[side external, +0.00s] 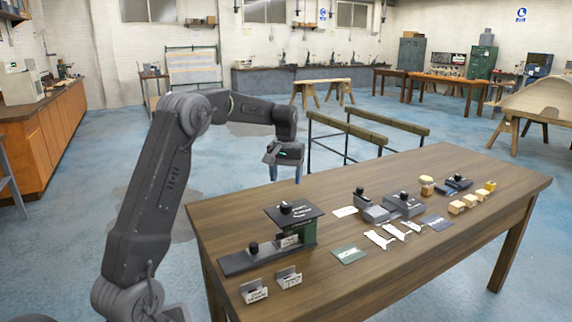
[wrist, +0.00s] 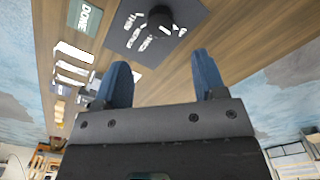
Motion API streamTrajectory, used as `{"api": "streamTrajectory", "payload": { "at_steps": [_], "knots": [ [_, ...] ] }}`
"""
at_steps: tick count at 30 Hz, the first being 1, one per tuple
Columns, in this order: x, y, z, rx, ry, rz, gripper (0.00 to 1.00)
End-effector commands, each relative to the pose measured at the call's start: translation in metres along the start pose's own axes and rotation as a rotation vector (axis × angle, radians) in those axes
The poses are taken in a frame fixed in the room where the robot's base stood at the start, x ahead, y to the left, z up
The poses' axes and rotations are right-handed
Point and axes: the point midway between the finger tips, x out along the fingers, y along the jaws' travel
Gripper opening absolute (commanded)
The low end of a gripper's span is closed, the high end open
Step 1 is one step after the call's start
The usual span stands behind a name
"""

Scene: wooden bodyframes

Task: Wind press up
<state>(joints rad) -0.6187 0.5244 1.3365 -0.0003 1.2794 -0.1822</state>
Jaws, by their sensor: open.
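The press (side external: 307,232) stands at the near left of the wooden table. It has a dark, flat top plate with pale lettering and a black knob (side external: 285,207), a green column and a long dark base. The plate and its knob (wrist: 160,18) also show at the top of the wrist view. My gripper (side external: 285,175) is open and empty, with its blue fingers pointing down. It is above and behind the press, near the table's back left edge, apart from the knob. Its two fingers (wrist: 161,62) are spread wide in the wrist view.
Two small labelled holders (side external: 255,291) stand in front of the press. A green card reading DONE (side external: 349,256) lies to its right. Several white pieces (side external: 379,239), dark fixtures (side external: 404,205) and wooden blocks (side external: 457,207) are farther right. The table's front right (side external: 440,255) is clear.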

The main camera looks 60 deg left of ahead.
Motion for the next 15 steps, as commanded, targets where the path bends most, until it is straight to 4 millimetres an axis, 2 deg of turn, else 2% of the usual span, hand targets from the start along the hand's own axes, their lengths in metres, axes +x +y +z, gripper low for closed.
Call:
{"api": "streamTrajectory", "payload": {
  "at_steps": [1, 6, 15],
  "knots": [
    [-0.011, 0.000, -0.001, 0.000, 0.004, 0.001, 0.64],
    [-0.032, 0.000, 0.000, 0.000, 0.002, 0.000, 0.64],
    [-0.042, 0.000, 0.000, 0.000, 0.000, 0.000, 0.64]
  ]
}}
